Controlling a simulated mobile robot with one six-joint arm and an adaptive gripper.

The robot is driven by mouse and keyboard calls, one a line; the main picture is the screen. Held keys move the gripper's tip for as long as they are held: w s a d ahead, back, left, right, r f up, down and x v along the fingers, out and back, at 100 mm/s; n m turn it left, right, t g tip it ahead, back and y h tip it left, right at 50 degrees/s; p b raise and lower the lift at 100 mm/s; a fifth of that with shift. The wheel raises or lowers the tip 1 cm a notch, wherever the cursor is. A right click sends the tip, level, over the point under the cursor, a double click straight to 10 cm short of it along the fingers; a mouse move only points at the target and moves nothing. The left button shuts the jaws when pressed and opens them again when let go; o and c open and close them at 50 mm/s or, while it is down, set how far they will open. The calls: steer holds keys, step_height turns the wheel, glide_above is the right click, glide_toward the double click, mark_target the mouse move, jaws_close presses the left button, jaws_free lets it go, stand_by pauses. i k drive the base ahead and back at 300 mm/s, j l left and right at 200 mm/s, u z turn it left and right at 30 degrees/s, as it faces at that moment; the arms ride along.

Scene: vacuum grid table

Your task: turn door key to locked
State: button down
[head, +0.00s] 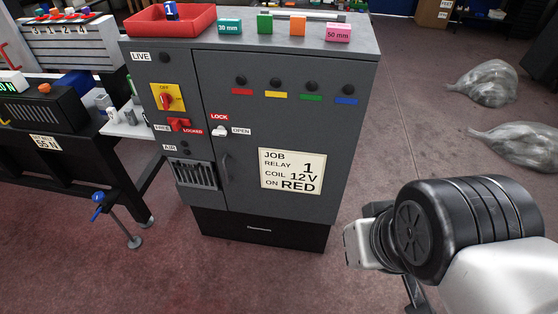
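The door key (219,131) is a small pale piece at the left edge of the grey cabinet door (305,130). A red LOCK label (219,117) is above it and a white OPEN label (241,131) is to its right. The key looks roughly level, in line with OPEN, but it is too small to be sure. The door looks closed, with a dark handle (227,166) below the key. My arm is at the lower right, well apart from the cabinet. I cannot make out my gripper's fingers.
Left of the door are a yellow panel with a red rotary switch (167,97) and a red FREE/LOCKED lever (180,125). A red tray (170,20) and several coloured blocks stand on the cabinet top. A workbench (70,150) adjoins at left. Plastic bags (487,83) lie at right.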

mark_target(221, 131)
steer(key=i+j+z, duration=0.15)
steer(key=i+j, duration=0.15)
steer(key=i, duration=0.2)
steer(key=i+j+z, duration=0.15)
steer(key=i+j, duration=0.2)
steer(key=i, duration=0.2)
